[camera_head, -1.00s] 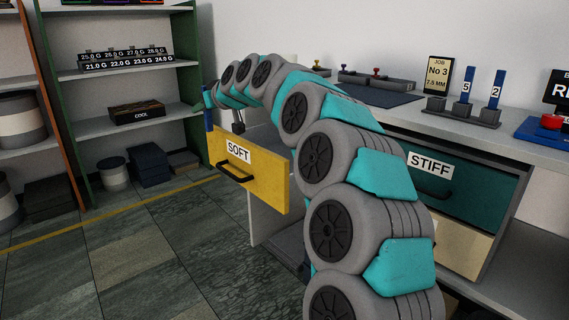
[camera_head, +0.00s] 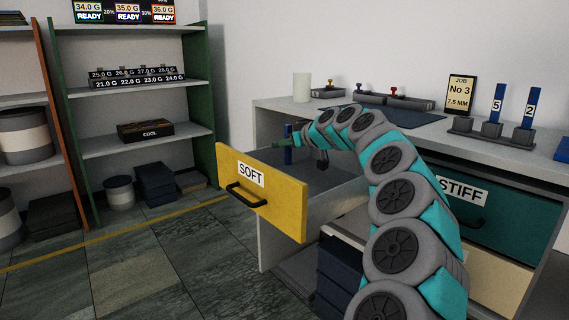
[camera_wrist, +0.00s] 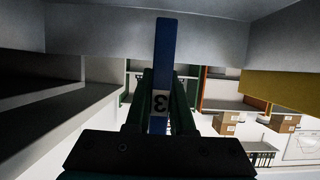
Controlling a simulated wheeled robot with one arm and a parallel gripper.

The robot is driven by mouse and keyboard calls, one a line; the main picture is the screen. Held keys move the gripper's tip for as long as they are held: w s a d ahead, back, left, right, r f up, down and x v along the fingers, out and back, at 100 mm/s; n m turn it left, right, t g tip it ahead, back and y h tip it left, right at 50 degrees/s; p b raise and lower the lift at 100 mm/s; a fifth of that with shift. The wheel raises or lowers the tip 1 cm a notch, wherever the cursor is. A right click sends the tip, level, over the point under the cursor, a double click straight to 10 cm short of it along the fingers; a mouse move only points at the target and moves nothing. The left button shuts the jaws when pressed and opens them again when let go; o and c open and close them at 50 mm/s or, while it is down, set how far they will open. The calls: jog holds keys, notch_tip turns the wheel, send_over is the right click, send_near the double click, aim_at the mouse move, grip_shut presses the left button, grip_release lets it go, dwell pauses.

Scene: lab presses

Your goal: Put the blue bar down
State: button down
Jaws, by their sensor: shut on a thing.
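The blue bar (camera_head: 288,157) is held upright by my gripper (camera_head: 289,143), with its lower part at the open yellow-fronted SOFT drawer (camera_head: 290,207). In the head view it shows behind the drawer front, over or within the drawer's grey inside. I cannot tell whether its lower end touches the drawer floor. In the wrist view the blue bar (camera_wrist: 166,45) sticks out from between the dark green fingers of my gripper (camera_wrist: 163,85). A white label with an upside-down 3 shows on it between the fingers.
The teal STIFF drawer (camera_head: 505,215) is at the right under the bench. On the bench, blue bars marked 5 (camera_head: 495,106) and 2 (camera_head: 530,108) stand in grey holders near the JOB No 3 sign (camera_head: 460,94). A green-framed shelf (camera_head: 135,95) stands at the left.

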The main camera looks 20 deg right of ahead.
aim_at(290, 157)
jog(key=shift+f, duration=2.4)
jog(key=shift+f+b, duration=0.2)
jog(key=shift+b, duration=0.15)
jog(key=c, duration=0.8)
grip_release()
jog(key=shift+r, duration=0.1)
jog(key=shift+r+p, duration=0.15)
jog(key=shift+p, duration=0.15)
jog(key=shift+v, duration=3.75)
